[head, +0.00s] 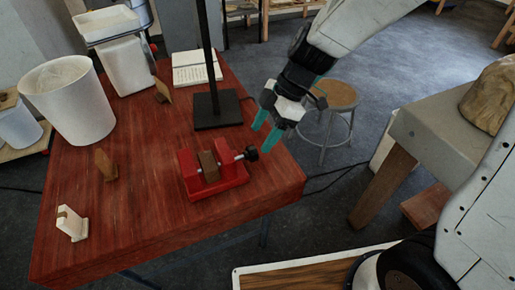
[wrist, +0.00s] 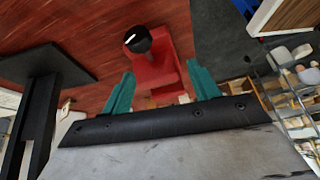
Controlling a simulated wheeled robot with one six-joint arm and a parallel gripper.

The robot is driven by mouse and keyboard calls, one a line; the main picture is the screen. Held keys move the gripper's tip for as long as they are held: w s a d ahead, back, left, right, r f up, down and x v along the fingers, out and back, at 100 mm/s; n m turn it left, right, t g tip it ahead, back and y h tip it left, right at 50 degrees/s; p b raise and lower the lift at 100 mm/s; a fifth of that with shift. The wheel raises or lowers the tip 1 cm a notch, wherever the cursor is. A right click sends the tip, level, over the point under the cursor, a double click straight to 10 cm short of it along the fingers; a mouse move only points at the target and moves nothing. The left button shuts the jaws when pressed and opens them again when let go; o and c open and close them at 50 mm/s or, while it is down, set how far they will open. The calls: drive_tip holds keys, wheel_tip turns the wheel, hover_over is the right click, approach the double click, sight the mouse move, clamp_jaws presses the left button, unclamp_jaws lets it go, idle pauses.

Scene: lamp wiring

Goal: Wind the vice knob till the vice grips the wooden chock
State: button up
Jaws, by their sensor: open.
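The red vice (head: 222,186) sits near the front right of the red-brown table. A wooden chock (head: 208,166) stands between its jaws. I cannot tell from here whether both jaws touch it. The black vice knob (head: 251,153) is on a metal screw at the vice's right end. In the wrist view the knob (wrist: 138,40) shows in front of the red vice body (wrist: 160,70). My gripper (head: 268,124) has teal fingers, is open and empty, and hangs just above and right of the knob. In the wrist view the gripper (wrist: 162,88) has its fingers spread, with the knob beyond them.
A black stand (head: 218,110) rises behind the vice on the table (head: 140,190). An open book (head: 195,68), a white bin (head: 75,100) and small wooden and white pieces lie farther left and back. A stool (head: 338,97) stands beyond the right edge.

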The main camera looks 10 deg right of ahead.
sight(256, 150)
drive_tip(key=shift+n+t+h, duration=0.4)
drive_tip(key=shift+n+t, duration=0.2)
drive_tip(key=shift+t, duration=0.3)
drive_tip(key=f, duration=0.3)
drive_tip(key=w+a+f, duration=0.1)
drive_tip(key=f, duration=0.2)
drive_tip(key=w+f, duration=0.1)
drive_tip(key=f, duration=0.1)
drive_tip(key=shift+w+a+f, duration=0.15)
drive_tip(key=shift+a+f, duration=0.1)
drive_tip(key=shift+f, duration=0.15)
drive_tip(key=c, duration=1)
